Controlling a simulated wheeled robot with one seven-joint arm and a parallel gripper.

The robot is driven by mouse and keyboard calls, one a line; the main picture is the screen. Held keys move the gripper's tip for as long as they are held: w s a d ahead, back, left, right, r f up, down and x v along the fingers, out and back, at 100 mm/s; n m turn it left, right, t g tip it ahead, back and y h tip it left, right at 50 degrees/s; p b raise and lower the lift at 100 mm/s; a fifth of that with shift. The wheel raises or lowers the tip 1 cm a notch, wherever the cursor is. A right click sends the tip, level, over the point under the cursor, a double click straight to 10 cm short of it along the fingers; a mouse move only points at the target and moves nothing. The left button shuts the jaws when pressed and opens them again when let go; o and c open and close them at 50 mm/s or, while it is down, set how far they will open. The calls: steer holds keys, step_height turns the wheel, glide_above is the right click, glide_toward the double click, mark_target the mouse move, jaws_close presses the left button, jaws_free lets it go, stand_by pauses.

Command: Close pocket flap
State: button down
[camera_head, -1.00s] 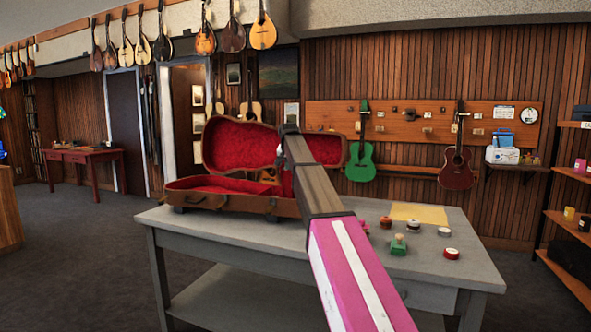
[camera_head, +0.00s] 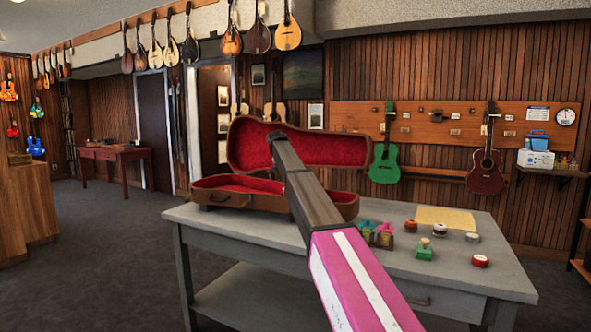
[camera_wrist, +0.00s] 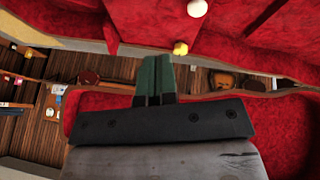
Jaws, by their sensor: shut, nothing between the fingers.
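The open brown instrument case (camera_head: 240,201) lies on the table with its red-lined lid (camera_head: 300,147) raised. My arm crosses in front of it and hides part of the inside. In the wrist view my gripper (camera_wrist: 156,72) has its green fingers together and empty, among the red plush surfaces (camera_wrist: 110,22). A yellow knob (camera_wrist: 180,48) and a white knob (camera_wrist: 197,8) show on the red beyond the fingertips. I cannot tell which red panel is the pocket flap, or whether the fingers touch anything. In the head view the fingers are not clearly visible.
The grey table (camera_head: 240,239) also holds a green stamp-like object (camera_head: 424,250), several small round tins and a yellow sheet (camera_head: 446,219) to the right. A green ukulele (camera_head: 384,162) hangs on the wall behind. Open floor lies left of the table.

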steer(key=shift+g+h, duration=0.3)
steer(key=shift+h, duration=0.3)
steer(key=a+f, duration=0.1)
steer(key=w+a+f, duration=0.1)
steer(key=f, duration=0.1)
steer(key=shift+w+a+f, duration=0.25)
steer(key=shift+w+a, duration=0.1)
steer(key=shift+a, duration=0.05)
steer(key=shift+w+a+f, duration=0.1)
steer(key=shift+a+f, duration=0.1)
steer(key=shift+f, duration=0.45)
steer(key=shift+w+a+f, duration=0.1)
steer(key=shift+a+f, duration=0.1)
steer(key=shift+f, duration=0.4)
steer(key=shift+w+a+f, duration=0.1)
steer(key=shift+a+f, duration=0.1)
steer(key=shift+f, duration=0.45)
steer(key=shift+s+f, duration=0.1)
steer(key=shift+f, duration=0.05)
